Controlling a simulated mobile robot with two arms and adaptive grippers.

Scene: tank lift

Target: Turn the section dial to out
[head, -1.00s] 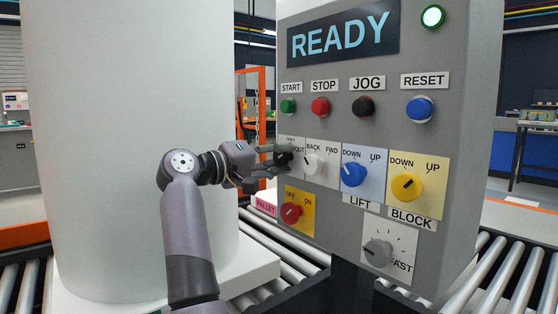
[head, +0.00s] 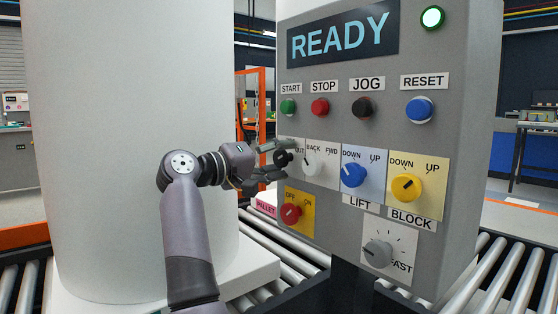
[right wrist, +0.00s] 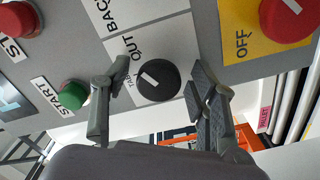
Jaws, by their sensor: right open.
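The section dial (head: 283,158) is a small black knob at the left end of the panel's dial row, partly hidden by my right gripper in the head view. In the right wrist view the dial (right wrist: 158,82) shows a white mark pointing up and left, towards its label side. The OUT label (right wrist: 137,46) is above it, and the TABLE label is partly hidden by the knob. My right gripper (head: 270,161) is open, with one finger on each side of the dial. Gaps show between the fingers and the knob in the right wrist view. My left gripper is not in view.
The white BACK/FWD dial (head: 312,164) is close on the right. The red OFF/ON dial (head: 291,213) is just below, and the green START button (head: 288,106) is above. A large white tank (head: 130,110) stands left of the panel. Rollers (head: 295,248) run below.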

